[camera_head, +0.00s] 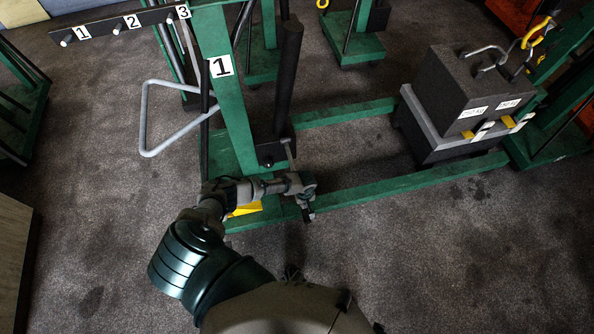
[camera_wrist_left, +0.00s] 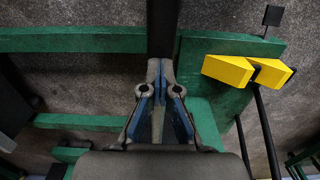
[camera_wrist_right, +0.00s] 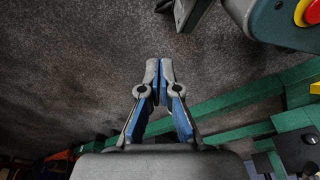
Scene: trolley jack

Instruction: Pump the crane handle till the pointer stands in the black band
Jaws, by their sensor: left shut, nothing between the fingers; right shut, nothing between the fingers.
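The green crane (camera_head: 225,110) carries a "1" label on its post. A thick black cylinder (camera_head: 287,80) rises beside the post. A bent grey tube handle (camera_head: 146,118) sticks out left; I cannot tell which part is the pump handle. My left gripper (camera_head: 307,212) is low beside the crane base. In the left wrist view its fingertips (camera_wrist_left: 161,66) are shut and empty, in front of a black bar (camera_wrist_left: 161,25); contact is unclear. Two yellow pieces (camera_wrist_left: 228,70) lie to their right. My right gripper (camera_wrist_right: 159,66) is shut and empty above the floor. I cannot make out the pointer or black band.
A black rail (camera_head: 110,25) with numbers 1, 2 and 3 hangs at upper left. Other green frames (camera_head: 345,45) stand behind. The front floor is clear.

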